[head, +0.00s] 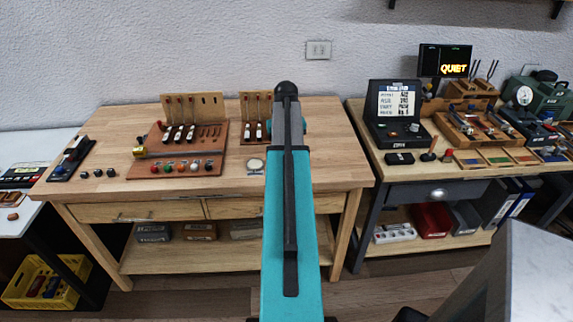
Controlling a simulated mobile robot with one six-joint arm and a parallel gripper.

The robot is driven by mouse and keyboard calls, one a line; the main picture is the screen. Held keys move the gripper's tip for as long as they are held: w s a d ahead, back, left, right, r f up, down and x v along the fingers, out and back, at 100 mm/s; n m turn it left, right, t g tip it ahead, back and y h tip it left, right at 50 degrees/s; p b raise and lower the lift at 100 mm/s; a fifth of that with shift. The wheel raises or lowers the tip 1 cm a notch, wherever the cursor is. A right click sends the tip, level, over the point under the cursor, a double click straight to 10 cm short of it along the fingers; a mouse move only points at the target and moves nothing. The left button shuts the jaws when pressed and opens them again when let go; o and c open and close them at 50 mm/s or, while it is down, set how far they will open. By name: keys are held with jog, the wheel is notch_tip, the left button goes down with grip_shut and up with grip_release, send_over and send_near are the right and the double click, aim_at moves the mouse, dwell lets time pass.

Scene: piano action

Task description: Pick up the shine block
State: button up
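I cannot tell for sure which thing is the shine block. Small blocks lie at several places: a brownish one (12,216) on the white table at the far left, and a row of coloured pads (497,157) along the front of the right bench. My teal arm (290,230) rises through the middle of the head view, over the right part of the wooden bench, and hides part of it. I cannot make out my gripper's fingers anywhere in this view.
The wooden bench (325,173) holds a wooden hammer rack (194,106), a tray with coloured knobs (215,135) and a round tin (255,166). The right bench is crowded with a black case (395,100) and tools. A yellow crate (48,282) stands low at left.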

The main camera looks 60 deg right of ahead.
dwell(0.3)
jog(key=c, duration=1.1)
jog(key=shift+r, duration=0.1)
jog(key=shift+r+p, duration=1.35)
jog(key=shift+r, duration=0.3)
jog(key=shift+a+r, duration=0.1)
jog(key=shift+r, duration=0.1)
jog(key=s+a+p, duration=0.1)
jog(key=s+a, duration=0.1)
jog(key=a, duration=0.3)
jog(key=s+a+p, duration=0.1)
jog(key=a, duration=0.4)
jog(key=s+a+r+p, duration=0.1)
jog(key=s+a+p, duration=0.1)
jog(key=a, duration=0.2)
jog(key=shift+s+a, duration=0.3)
jog(key=shift+a, duration=0.1)
